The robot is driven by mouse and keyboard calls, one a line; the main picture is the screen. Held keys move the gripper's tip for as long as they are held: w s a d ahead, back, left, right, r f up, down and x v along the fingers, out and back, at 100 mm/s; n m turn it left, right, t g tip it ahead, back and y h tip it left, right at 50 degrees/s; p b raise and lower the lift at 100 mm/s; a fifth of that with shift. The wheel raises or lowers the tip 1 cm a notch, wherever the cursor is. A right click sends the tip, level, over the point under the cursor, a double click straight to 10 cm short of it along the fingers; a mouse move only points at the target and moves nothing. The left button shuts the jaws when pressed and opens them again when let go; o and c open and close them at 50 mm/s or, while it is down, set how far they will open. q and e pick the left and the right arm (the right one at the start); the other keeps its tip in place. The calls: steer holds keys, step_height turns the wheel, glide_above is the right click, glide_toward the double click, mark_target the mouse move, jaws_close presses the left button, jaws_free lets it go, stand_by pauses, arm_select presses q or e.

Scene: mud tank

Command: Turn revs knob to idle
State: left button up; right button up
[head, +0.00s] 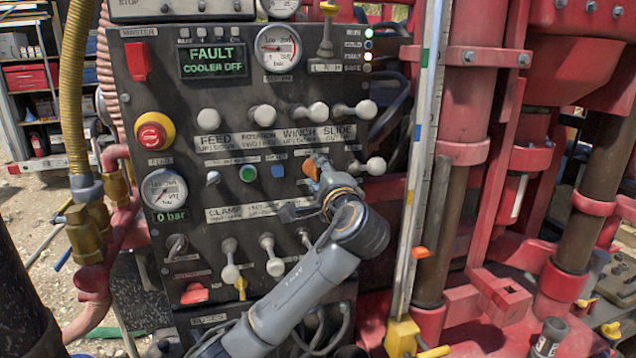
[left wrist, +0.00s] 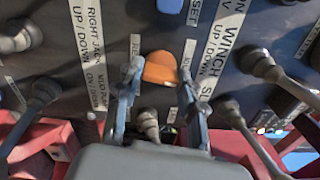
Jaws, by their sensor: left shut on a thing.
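The orange knob (head: 311,171), which I take to be the revs knob, sits on the dark control panel (head: 190,130) right of a blue button. My left gripper (head: 318,168) reaches up to it from below. In the left wrist view the fingers of my left gripper (left wrist: 160,78) stand on either side of the orange knob (left wrist: 160,68) and are closed on it. Small white labels lie beside the fingers, partly covered, and I cannot read the idle mark or the knob's setting. My right gripper is not in view.
White-knobbed levers (head: 317,111) stand in a row above, and another lever (head: 375,165) is close on the right. More levers (head: 230,260) are below left. A red emergency stop (head: 154,131) is at the left. The display (head: 211,59) reads FAULT, COOLER OFF.

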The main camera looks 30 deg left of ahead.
arm_select(q)
steer(key=shift+f+n+b, duration=0.1)
steer(key=shift+n+b, duration=0.35)
steer(key=shift+n, duration=0.45)
steer(key=o, duration=1.2)
steer(key=shift+c, duration=0.2)
steer(key=v, duration=1.2)
